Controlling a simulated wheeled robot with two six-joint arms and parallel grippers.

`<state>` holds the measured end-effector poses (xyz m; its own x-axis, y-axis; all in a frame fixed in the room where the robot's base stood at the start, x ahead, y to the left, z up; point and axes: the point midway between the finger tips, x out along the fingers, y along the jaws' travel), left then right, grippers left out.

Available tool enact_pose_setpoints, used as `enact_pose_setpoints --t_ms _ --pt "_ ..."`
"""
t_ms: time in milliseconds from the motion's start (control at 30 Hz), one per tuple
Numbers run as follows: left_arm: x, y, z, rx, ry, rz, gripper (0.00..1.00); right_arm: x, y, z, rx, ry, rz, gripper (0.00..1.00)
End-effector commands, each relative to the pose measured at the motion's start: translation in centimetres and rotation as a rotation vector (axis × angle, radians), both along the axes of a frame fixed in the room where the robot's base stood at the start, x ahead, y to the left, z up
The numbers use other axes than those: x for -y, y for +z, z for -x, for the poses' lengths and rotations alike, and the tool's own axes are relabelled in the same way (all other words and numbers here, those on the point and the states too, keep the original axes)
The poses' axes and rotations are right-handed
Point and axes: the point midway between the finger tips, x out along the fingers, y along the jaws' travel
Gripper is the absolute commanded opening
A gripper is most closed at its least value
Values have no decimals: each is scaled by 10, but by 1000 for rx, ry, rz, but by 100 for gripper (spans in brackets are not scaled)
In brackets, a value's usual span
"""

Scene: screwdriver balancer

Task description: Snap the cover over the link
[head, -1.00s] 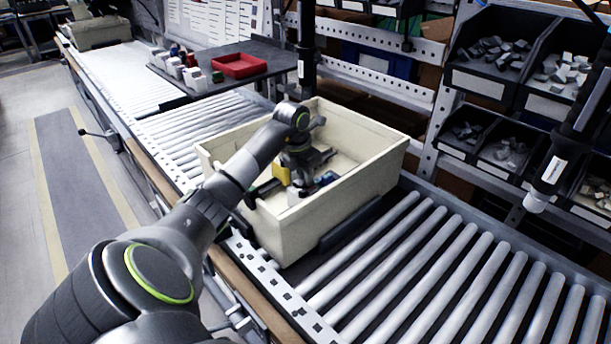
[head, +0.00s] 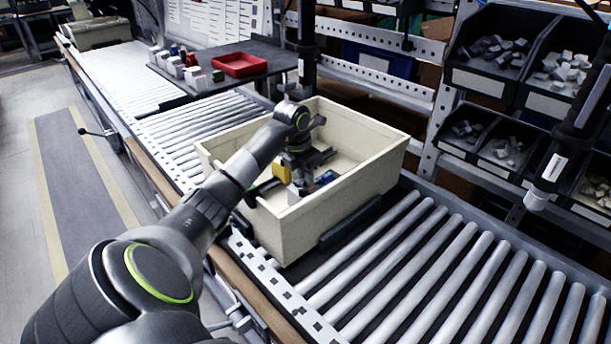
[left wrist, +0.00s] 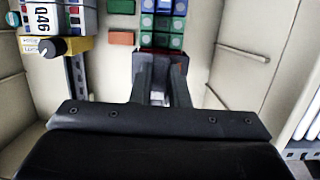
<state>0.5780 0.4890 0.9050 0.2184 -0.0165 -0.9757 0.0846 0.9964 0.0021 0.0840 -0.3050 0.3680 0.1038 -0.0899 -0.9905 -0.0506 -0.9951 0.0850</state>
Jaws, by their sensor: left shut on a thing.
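My left gripper (left wrist: 160,65) reaches down inside the cream box; it also shows in the head view (head: 300,175), partly hidden by its own wrist. Its fingers are close together on a small dark piece with a reddish edge (left wrist: 162,53), mostly hidden between them. I cannot tell surely whether this is the cover. The piece is right at the near end of a row of blue and green blocks with round pale tops (left wrist: 162,22); I cannot tell whether they touch. The link cannot be made out. My right gripper is not in view.
The cream box (head: 285,228) stands on a roller conveyor (head: 445,265). Inside are an orange block (left wrist: 121,38), a yellow unit with a black knob (left wrist: 72,45), and a metal rail (left wrist: 76,78). A hanging tool (head: 552,165) is at right; a red tray (head: 240,65) lies behind.

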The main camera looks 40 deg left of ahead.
Motion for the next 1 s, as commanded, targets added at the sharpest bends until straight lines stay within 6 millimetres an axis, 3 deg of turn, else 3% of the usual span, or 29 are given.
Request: enact_pose_setpoints --t_ms 833,867,1000 --pt "0 -4 1 -3 1 2 0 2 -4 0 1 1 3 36" --pt "0 -4 1 -3 1 2 19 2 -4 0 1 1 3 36" --pt "0 -4 1 -3 1 2 37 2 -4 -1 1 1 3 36"
